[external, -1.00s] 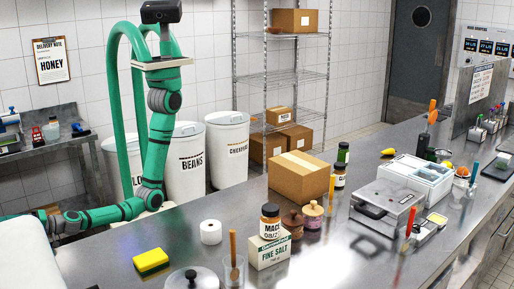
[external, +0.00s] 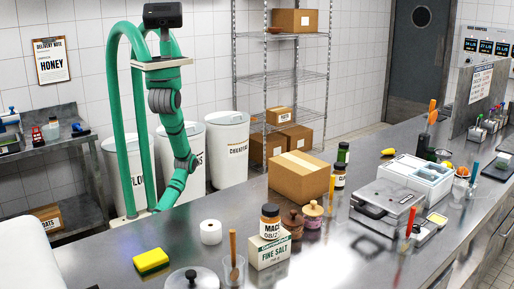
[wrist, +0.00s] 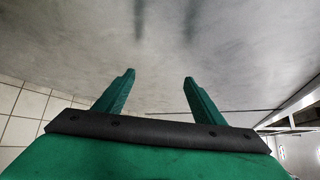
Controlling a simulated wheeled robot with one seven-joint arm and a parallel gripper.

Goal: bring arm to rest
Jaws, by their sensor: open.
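My green arm (external: 170,125) hangs down from its column, bent, on the far side of the steel counter. Its lower end passes out of sight behind the counter edge, so my gripper is hidden in the external view. In the wrist view my gripper (wrist: 158,78) shows two green fingers spread apart with nothing between them. A plain grey surface fills the view beyond the fingertips.
The steel counter (external: 110,262) carries a yellow sponge (external: 151,262), a paper roll (external: 211,232), a salt box (external: 269,252) and a cardboard box (external: 299,177). White bins (external: 227,150) stand behind my arm. A side table (external: 75,150) is at the left.

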